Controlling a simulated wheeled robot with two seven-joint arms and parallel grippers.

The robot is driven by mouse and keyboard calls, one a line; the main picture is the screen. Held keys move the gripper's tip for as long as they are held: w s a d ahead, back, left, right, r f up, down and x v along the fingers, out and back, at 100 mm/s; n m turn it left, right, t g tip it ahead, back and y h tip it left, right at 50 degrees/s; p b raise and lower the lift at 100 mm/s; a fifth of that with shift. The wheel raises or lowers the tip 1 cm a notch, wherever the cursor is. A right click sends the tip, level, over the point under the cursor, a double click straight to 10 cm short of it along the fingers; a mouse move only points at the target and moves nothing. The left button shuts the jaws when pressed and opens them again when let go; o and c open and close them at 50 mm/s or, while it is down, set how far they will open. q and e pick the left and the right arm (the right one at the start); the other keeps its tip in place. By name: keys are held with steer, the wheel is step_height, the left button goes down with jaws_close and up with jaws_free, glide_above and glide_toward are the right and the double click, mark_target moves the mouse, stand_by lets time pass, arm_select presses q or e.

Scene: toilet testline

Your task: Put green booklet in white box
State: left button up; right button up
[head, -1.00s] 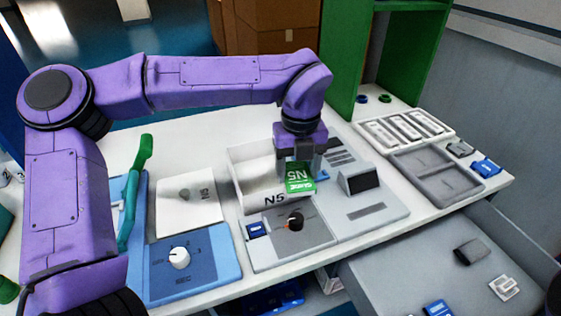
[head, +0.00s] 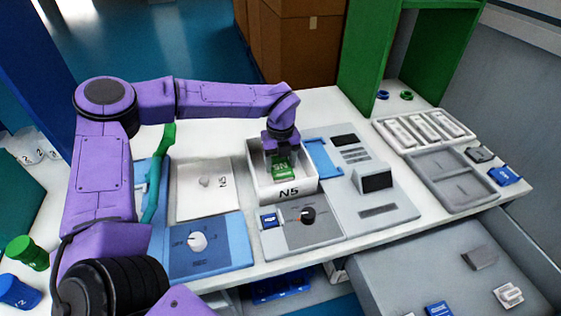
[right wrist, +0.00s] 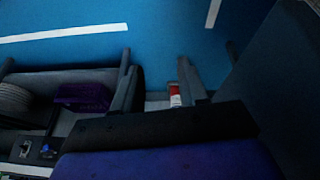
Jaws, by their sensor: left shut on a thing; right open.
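The white box (head: 288,192), marked N5, stands on the table in the middle of the head view. The green booklet (head: 283,173) is within the box's opening, with its label side facing me. My left gripper (head: 281,160) points down into the box and is shut on the booklet's upper part. The gripper hides part of the booklet and the box interior; I cannot tell whether the booklet touches the box floor. My right gripper (right wrist: 158,88) shows in the right wrist view, open and empty, away from the box.
A grey panel with a black knob (head: 308,215) lies in front of the box. A grey device with a dark screen (head: 374,179) is to its right, and a white sheet (head: 205,188) to its left. Trays (head: 425,130) and a green shelf (head: 395,50) are further right.

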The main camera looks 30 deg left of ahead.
mark_target(281, 166)
arm_select(q)
steer(key=shift+w+f, duration=0.1)
steer(key=shift+f, duration=0.35)
steer(key=shift+f, duration=0.15)
steer(key=o, duration=1)
steer(key=shift+o, duration=0.2)
step_height(281, 166, up, 12)
steer(key=shift+r+b, duration=0.25)
steer(key=shift+b, duration=0.05)
